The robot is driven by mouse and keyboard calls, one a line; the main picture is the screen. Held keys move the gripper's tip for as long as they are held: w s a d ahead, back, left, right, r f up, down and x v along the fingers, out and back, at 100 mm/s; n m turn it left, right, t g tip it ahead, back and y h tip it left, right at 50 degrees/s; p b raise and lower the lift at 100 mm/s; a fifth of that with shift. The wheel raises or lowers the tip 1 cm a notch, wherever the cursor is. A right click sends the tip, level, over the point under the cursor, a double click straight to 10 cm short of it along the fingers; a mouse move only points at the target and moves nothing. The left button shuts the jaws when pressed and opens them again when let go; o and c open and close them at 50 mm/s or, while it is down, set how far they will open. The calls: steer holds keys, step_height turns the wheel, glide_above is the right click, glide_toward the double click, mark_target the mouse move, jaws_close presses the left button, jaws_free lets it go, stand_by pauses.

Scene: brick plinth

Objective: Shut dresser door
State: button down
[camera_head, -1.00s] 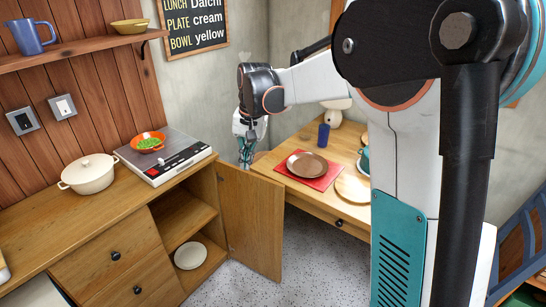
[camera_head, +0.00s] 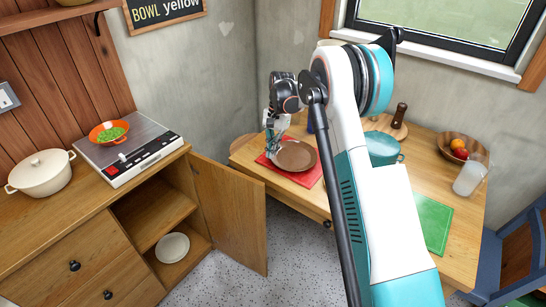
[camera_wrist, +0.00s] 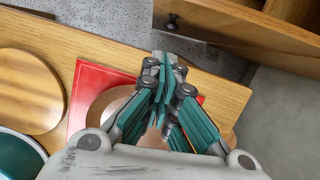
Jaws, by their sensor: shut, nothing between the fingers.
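The dresser door (camera_head: 229,210) stands open, swung out from the right end of the wooden dresser (camera_head: 30,240). The open compartment shows a shelf and a white plate (camera_head: 172,247) at its bottom. In the wrist view, the door (camera_wrist: 240,25) appears at the top with a dark knob (camera_wrist: 173,20). My gripper (camera_head: 270,152) is shut and empty, above the left part of the table by the red mat (camera_head: 312,178) and brown plate (camera_head: 296,155). Its closed fingers (camera_wrist: 163,68) show in the wrist view, apart from the door.
The table (camera_head: 465,215) holds a teal pot (camera_head: 382,149), a green board (camera_head: 432,222), a fruit bowl (camera_head: 459,149) and a clear jug (camera_head: 470,177). A blue chair (camera_head: 510,250) stands right. Speckled floor (camera_head: 300,270) lies between door and table.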

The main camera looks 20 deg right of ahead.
steer(key=s+a+f+b, duration=0.4)
steer(key=f, duration=0.4)
steer(key=shift+a+f, duration=0.15)
steer(key=shift+a, duration=0.15)
